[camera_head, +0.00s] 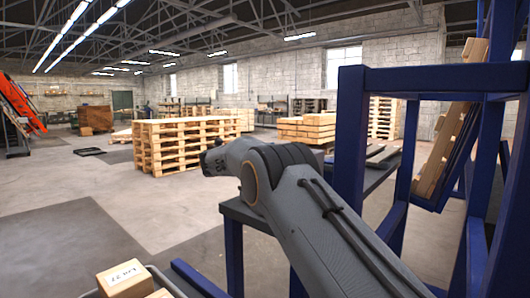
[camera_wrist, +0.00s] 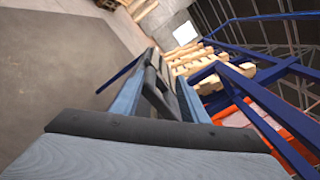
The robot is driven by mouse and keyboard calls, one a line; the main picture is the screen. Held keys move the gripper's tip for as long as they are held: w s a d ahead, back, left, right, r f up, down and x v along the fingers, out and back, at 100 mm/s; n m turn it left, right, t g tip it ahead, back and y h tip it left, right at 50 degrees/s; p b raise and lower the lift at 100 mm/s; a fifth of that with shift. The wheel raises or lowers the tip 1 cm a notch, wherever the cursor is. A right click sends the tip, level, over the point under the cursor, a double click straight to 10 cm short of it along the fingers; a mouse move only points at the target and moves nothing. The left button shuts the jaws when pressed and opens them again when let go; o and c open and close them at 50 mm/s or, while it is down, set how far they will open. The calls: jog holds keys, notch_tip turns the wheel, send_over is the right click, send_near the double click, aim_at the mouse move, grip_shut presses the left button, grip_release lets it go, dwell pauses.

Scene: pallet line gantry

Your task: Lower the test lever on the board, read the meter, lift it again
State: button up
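The test lever, the board and the meter do not show in either view. My grey arm reaches from the bottom right to the middle of the head view, in front of the blue frame. Its dark far end is seen there, but the fingers cannot be made out. In the wrist view my gripper (camera_wrist: 168,82) shows as blue-grey and black finger parts beyond a dark bar. How far apart the fingertips are is unclear. I see no object held between them.
A blue steel frame (camera_head: 349,150) stands close at the right, with wooden boards (camera_head: 440,150) leaning in it. Cartons (camera_head: 124,279) sit at the bottom left. Stacked pallets (camera_head: 180,147) stand farther back. The concrete floor (camera_head: 60,190) at left is mostly clear.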

jog(key=shift+s+a, duration=0.1)
jog(key=p+v, duration=0.5)
jog(key=v, duration=0.3)
jog(key=shift+s+a, duration=0.2)
jog(key=shift+s, duration=0.1)
dwell(0.6)
jog(key=shift+p, duration=0.35)
